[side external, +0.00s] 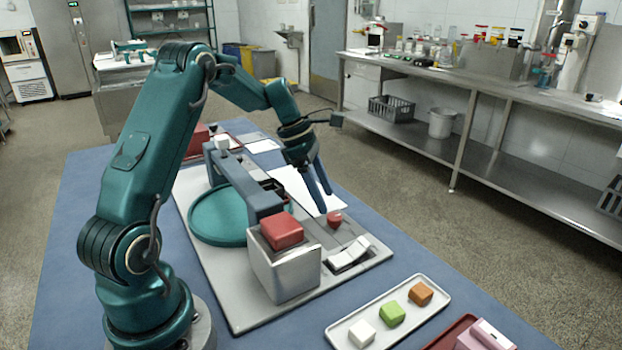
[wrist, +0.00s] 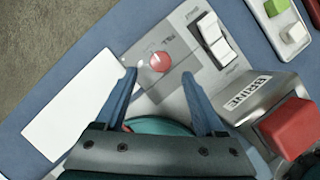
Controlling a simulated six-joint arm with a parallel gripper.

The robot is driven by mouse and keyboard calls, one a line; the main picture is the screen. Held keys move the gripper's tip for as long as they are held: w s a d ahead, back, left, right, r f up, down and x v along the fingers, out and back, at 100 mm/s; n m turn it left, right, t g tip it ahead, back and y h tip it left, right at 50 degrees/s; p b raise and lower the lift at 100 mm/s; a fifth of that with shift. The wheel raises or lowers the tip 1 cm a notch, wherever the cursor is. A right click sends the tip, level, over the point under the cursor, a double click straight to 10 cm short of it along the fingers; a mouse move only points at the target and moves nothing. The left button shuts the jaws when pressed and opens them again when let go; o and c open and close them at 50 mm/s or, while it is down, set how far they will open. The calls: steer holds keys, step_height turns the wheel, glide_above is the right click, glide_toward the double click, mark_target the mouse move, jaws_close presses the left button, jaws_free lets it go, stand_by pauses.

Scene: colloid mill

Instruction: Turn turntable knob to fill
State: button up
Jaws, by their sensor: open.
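The turntable knob is a small red round knob (side external: 334,219) on the grey base plate (side external: 240,318), in front of the teal turntable disc (side external: 207,226).
A white rocker switch (side external: 349,253) is close by. A white tray (side external: 335,331) holds coloured cubes. A white sheet (wrist: 75,110) lies left of the knob.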

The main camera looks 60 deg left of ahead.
mark_target(333, 216)
steer(key=shift+x, duration=2.3)
jaws_close()
